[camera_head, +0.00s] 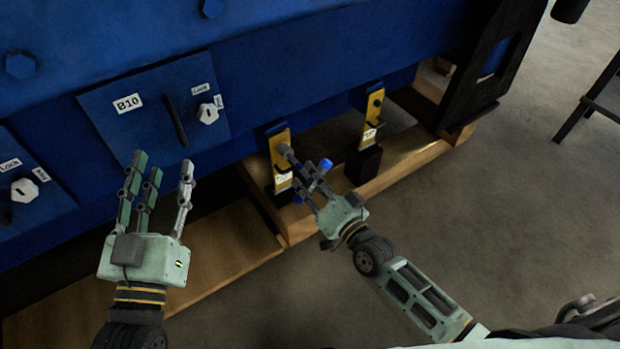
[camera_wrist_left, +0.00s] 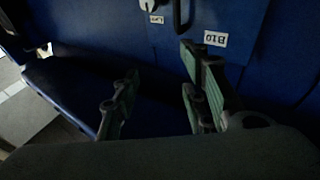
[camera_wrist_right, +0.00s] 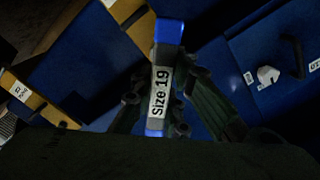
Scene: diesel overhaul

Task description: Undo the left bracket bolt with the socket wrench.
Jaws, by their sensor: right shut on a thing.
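The left bracket (camera_head: 279,146) is a yellow plate on a black block below the blue engine side. My right gripper (camera_head: 308,178) is just right of it, shut on the socket wrench (camera_head: 326,164). The wrench's grey end lies over the upper part of the left bracket and hides the bolt there; I cannot tell whether it is seated. In the right wrist view the wrench (camera_wrist_right: 160,92) has blue ends and a white "Size 19" label, between the fingers. My left gripper (camera_head: 160,168) is open and empty, in front of the B10 panel.
A second yellow bracket (camera_head: 370,118) with a bolt stands to the right. The B10 panel (camera_head: 150,125) has a black handle and a white lock knob (camera_head: 208,113). A wooden beam (camera_head: 400,160) runs under the brackets.

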